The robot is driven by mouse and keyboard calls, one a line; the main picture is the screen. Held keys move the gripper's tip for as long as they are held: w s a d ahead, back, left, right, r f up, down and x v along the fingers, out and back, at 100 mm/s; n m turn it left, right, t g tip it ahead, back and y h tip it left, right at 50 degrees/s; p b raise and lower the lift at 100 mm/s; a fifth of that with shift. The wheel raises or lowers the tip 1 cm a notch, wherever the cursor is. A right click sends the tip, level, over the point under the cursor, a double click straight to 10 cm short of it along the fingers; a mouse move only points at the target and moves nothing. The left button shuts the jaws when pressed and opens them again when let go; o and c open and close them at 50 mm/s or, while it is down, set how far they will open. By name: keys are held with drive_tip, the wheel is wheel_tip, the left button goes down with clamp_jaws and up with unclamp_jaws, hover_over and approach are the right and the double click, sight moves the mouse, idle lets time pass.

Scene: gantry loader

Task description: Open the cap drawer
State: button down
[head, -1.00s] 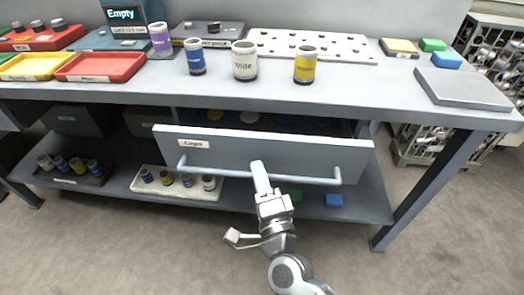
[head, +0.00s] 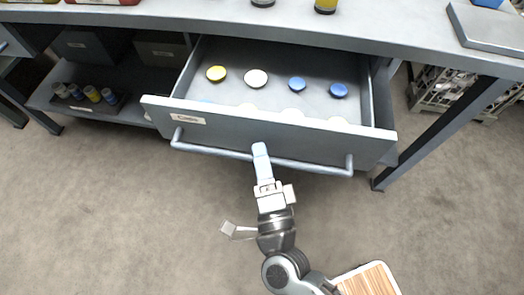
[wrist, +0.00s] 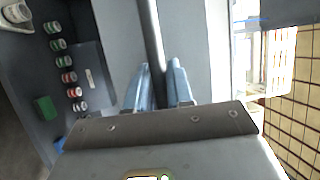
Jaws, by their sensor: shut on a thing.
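The cap drawer (head: 230,129) is pulled well out from under the bench, its inside showing. It has a pale label and a long grey bar handle (head: 310,166) across its front. Inside lie a yellow cap (head: 216,74), a white cap (head: 256,78), two blue caps (head: 297,83) and several pale ones partly hidden behind the front panel. My gripper (head: 261,150) is shut on the bar handle near its middle. In the wrist view the handle (wrist: 152,40) runs between the two blue fingers (wrist: 160,85).
The bench top (head: 200,18) overhangs the drawer. Small jars (head: 92,94) stand in a tray on the lower shelf at left.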

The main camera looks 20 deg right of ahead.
drive_tip(key=c, duration=1.1)
unclamp_jaws()
drive_tip(key=shift+s+f, duration=0.1)
drive_tip(key=shift+s, duration=0.05)
drive_tip(key=v, duration=0.7)
drive_tip(key=shift+s+b, duration=0.3)
drive_tip(key=shift+b, duration=0.1)
drive_tip(key=s+d+r+n+g+y+p, duration=0.1)
drive_tip(key=s+d+r+n+g+p, duration=0.1)
drive_tip(key=s+d+r+n, duration=0.4)
drive_tip(key=s+d+r+n+g+y+p, duration=0.1)
drive_tip(key=s+d+r+n+g+p, duration=0.2)
drive_tip(key=s+r+n, duration=0.8)
drive_tip(key=s+d+n+p, duration=0.1)
drive_tip(key=d+p, duration=0.1)
drive_tip(key=d, duration=0.2)
drive_tip(key=shift+d+n, duration=0.15)
drive_tip(key=shift+n, duration=0.15)
